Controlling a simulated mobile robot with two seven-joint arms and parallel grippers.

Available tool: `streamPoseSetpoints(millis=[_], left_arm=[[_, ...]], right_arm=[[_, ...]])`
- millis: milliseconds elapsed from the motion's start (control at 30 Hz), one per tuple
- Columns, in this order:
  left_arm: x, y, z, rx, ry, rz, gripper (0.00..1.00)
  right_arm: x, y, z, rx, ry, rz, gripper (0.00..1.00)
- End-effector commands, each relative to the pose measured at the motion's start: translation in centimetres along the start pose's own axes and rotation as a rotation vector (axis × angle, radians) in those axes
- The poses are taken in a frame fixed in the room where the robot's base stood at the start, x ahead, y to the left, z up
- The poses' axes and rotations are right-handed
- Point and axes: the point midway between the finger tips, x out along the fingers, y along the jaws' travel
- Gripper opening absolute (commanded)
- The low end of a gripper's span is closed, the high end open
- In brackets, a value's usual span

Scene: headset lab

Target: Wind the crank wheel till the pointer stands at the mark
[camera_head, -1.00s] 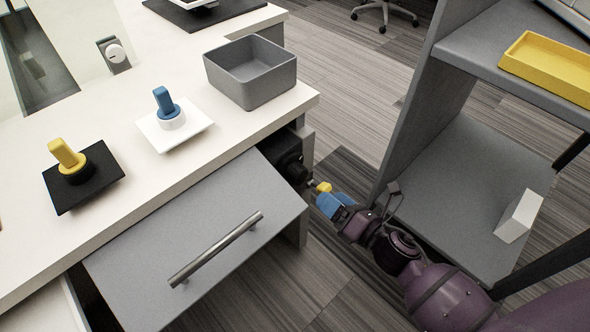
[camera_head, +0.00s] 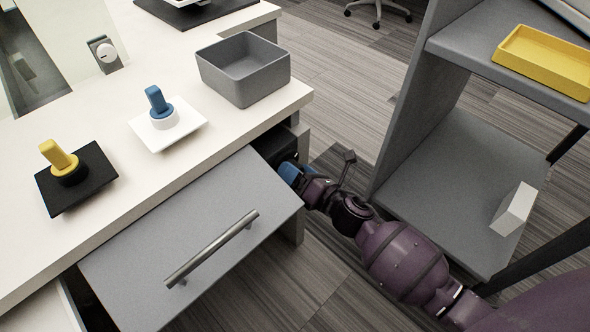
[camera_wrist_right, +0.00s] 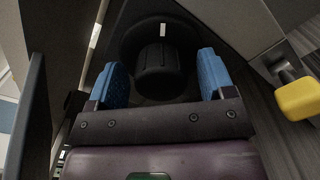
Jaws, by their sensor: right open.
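A black round knob (camera_wrist_right: 158,68) with a wider black disc behind it shows in the right wrist view. A short white line (camera_wrist_right: 163,30) is on the disc above the knob. My right gripper (camera_wrist_right: 162,82) is open, with its blue fingers on either side of the knob; I cannot tell whether they touch it. A yellow handle (camera_wrist_right: 299,98) on a metal stem is to the right, outside the fingers. In the head view my right gripper (camera_head: 289,173) is at the desk's right end, beside the dark unit (camera_head: 274,144) there, and hides much of it. My left gripper is not in view.
The grey drawer front (camera_head: 195,240) with its bar handle is left of my right arm. A grey bin (camera_head: 243,70) and blue and yellow knobs on plates stand on the white desk. A grey shelf unit (camera_head: 450,190) is close on the right, with a yellow tray (camera_head: 545,62).

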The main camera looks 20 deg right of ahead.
Motion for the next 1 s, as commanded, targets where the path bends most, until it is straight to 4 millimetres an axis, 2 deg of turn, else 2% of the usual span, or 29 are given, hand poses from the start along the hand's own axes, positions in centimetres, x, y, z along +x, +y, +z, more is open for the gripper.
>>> streamPoseSetpoints(millis=[367,467,700,1000], left_arm=[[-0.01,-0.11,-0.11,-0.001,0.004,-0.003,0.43],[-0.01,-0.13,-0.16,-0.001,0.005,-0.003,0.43],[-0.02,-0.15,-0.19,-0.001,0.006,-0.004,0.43],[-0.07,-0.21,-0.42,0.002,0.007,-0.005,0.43]], right_arm=[[0.57,-0.01,0.0,0.001,0.0,0.0,0.75],[0.56,-0.02,0.01,0.001,0.0,0.0,0.63],[0.54,-0.01,0.01,0.001,0.0,0.0,0.26],[0.57,0.05,0.11,0.038,-0.001,0.0,0.26]])
